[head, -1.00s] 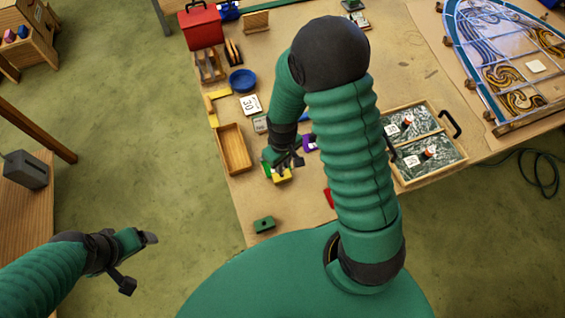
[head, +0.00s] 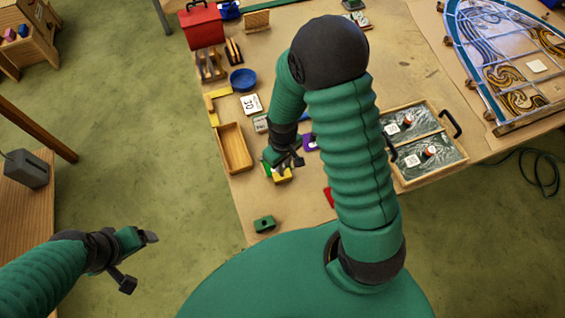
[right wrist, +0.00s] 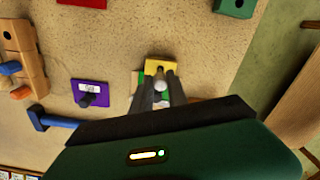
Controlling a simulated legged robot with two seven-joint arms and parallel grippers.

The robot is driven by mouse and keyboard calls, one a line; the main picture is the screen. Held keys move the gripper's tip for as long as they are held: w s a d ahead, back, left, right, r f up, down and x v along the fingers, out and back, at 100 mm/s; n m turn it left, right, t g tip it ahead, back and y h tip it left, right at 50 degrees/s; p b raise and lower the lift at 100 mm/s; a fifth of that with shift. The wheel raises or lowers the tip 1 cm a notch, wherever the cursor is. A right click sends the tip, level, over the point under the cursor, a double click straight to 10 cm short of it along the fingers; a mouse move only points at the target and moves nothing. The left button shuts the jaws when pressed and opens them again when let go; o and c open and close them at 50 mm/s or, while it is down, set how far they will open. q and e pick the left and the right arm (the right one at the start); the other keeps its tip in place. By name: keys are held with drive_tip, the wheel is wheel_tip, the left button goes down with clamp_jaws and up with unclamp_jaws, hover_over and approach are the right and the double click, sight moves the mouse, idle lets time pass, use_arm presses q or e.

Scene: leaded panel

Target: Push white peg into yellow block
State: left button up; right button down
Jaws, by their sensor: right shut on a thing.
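The yellow block (head: 284,176) lies on the table below my right gripper (head: 287,163). It also shows in the right wrist view (right wrist: 158,64), just beyond the fingertips. The right gripper (right wrist: 164,75) is shut on the white peg (right wrist: 160,71), whose rounded pale end shows between the fingers, over or at the yellow block. I cannot tell how deep the peg sits. My left gripper (head: 136,262) is open and empty, away from the table at the lower left.
A purple block (right wrist: 89,88) with a dark peg lies left in the right wrist view. A green block (head: 264,224) lies near the table's front edge. A wooden tray (head: 234,148), a blue bowl (head: 243,79) and a two-part box (head: 428,172) stand around.

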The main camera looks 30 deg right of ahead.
drive_tip(key=shift+f+b, duration=1.45)
drive_tip(key=shift+f, duration=0.6)
drive_tip(key=c, duration=1.2)
unclamp_jaws()
wheel_tip(320, 180, up, 17)
drive_tip(key=shift+f+b, duration=0.15)
drive_tip(key=shift+b, duration=0.2)
